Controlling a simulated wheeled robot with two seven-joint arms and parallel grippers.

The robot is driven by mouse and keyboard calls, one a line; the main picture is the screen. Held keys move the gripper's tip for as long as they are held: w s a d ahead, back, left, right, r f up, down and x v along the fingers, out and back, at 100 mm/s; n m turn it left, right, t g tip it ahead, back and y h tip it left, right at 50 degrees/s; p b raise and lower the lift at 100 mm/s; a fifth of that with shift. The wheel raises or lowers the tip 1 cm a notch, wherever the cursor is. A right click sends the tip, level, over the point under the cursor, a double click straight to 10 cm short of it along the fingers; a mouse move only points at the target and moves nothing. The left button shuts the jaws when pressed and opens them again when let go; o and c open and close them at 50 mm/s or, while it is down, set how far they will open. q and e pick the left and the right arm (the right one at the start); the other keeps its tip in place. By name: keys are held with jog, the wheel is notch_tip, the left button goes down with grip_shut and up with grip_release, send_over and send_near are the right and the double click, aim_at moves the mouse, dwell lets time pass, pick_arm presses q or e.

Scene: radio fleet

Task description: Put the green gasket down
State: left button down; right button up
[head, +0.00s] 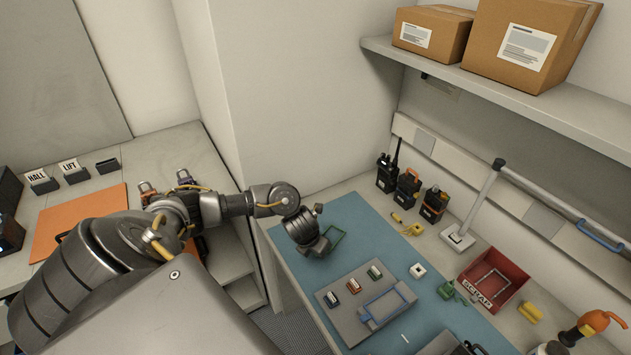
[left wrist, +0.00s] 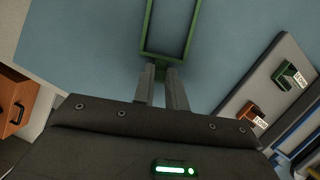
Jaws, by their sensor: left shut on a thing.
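The green gasket (left wrist: 148,32) is a thin rectangular frame. In the left wrist view my left gripper (left wrist: 164,72) is shut on its near short side, and the frame extends forward from the fingertips over the blue mat (left wrist: 90,45). In the head view the gasket (head: 342,238) shows beside my left gripper (head: 325,246), over the far left part of the mat. I cannot tell whether the gasket touches the mat or hangs just above it. My right gripper is not in view.
A grey tray (head: 343,317) with small labelled blocks and a blue frame (head: 386,306) lies to the right. The mat around the gasket is clear.

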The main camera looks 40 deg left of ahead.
pick_arm(q)
jog(key=c, duration=1.4)
grip_release()
jog(key=shift+c, duration=0.2)
jog(key=shift+r, duration=0.1)
jog(key=shift+r+p, duration=0.3)
jog(key=shift+p, duration=0.2)
jog(key=p+v, duration=0.2)
jog(key=v, duration=1)
jog(key=shift+r+p, duration=0.2)
jog(key=shift+p, duration=0.1)
